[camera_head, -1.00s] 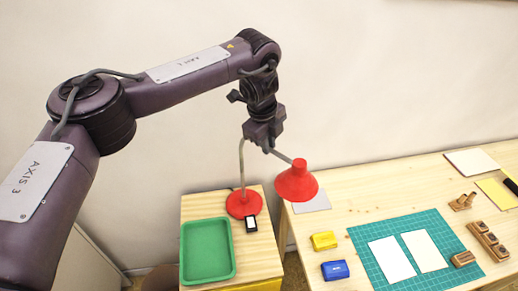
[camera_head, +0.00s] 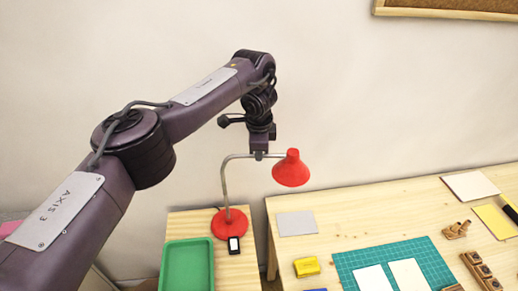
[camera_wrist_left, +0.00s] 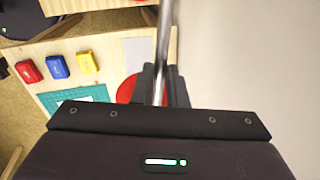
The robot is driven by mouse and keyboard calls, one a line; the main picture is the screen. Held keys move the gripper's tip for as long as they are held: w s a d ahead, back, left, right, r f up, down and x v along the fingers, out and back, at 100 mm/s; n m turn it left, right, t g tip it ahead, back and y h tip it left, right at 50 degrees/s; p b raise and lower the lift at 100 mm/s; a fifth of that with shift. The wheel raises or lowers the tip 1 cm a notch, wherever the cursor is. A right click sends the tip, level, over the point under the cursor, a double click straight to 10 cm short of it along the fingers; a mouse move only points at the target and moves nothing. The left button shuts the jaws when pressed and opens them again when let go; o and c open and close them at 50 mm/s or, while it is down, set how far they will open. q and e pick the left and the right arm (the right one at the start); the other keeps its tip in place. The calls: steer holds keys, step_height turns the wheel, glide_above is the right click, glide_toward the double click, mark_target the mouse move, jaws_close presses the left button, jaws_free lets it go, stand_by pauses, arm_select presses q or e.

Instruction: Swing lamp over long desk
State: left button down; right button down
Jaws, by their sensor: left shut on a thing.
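The red lamp has a round base (camera_head: 230,223) on the small side table, a bent grey stem, and a red shade (camera_head: 291,169) that hangs out to the right. In the head view the shade shows over the gap and the left end of the long desk (camera_head: 345,222). My left gripper (camera_head: 259,155) is shut on the lamp's grey arm, just left of the shade. In the left wrist view the grey rod runs between the gripper's fingers (camera_wrist_left: 160,85), with the red lamp part (camera_wrist_left: 128,90) behind. My right gripper is not in view.
The side table (camera_head: 186,222) also holds a green tray (camera_head: 188,268) and a small black-framed item (camera_head: 234,245). The long desk carries a grey sheet (camera_head: 297,223), a yellow inkpad (camera_head: 306,267), a green mat (camera_head: 440,270) with white cards, and wooden stamps (camera_head: 457,230). A wall stands behind.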

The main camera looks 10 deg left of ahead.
arm_select(q)
steer(key=shift+w, duration=0.25)
steer(key=shift+n, duration=0.3)
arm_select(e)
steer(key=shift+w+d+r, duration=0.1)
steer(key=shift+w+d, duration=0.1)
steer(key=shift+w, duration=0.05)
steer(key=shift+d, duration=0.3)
arm_select(q)
steer(key=c, duration=1.5)
jaws_free()
steer(key=shift+o, duration=0.2)
steer(key=shift+r, duration=0.1)
